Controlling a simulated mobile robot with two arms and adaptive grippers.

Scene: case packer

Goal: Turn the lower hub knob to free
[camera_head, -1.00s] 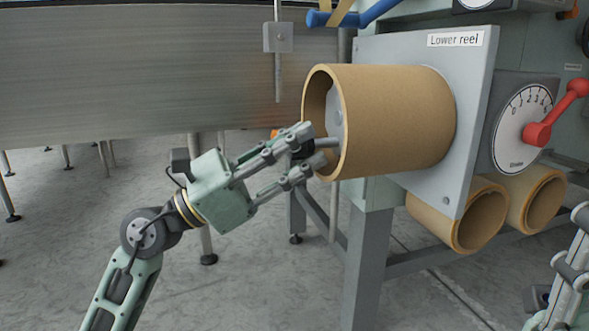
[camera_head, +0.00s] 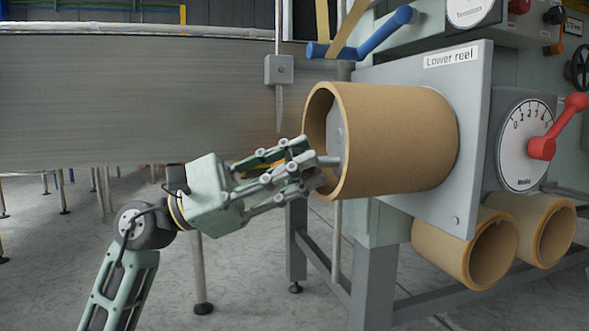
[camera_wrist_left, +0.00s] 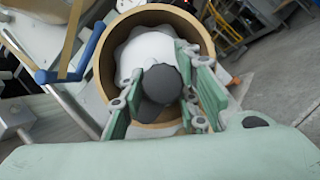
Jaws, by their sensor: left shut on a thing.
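The lower hub knob (camera_wrist_left: 162,84) is a dark grey knob with a lobe, in front of the pale hub face (camera_wrist_left: 147,50) inside a brown cardboard core (camera_head: 398,137). In the head view the core sticks out below the "Lower reel" label (camera_head: 452,57). My left gripper (camera_head: 312,168) reaches into the core's open left end. In the left wrist view its fingers (camera_wrist_left: 158,98) stand on both sides of the knob, shut on it. In the head view the fingers cover most of the knob. No lock or free mark is readable. My right gripper is out of view.
A blue lever (camera_head: 372,35) and a tan strap (camera_head: 343,40) are above the core. A dial (camera_head: 526,143) with a red handle (camera_head: 556,130) is to the right. Two spare cores (camera_head: 478,247) lie below.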

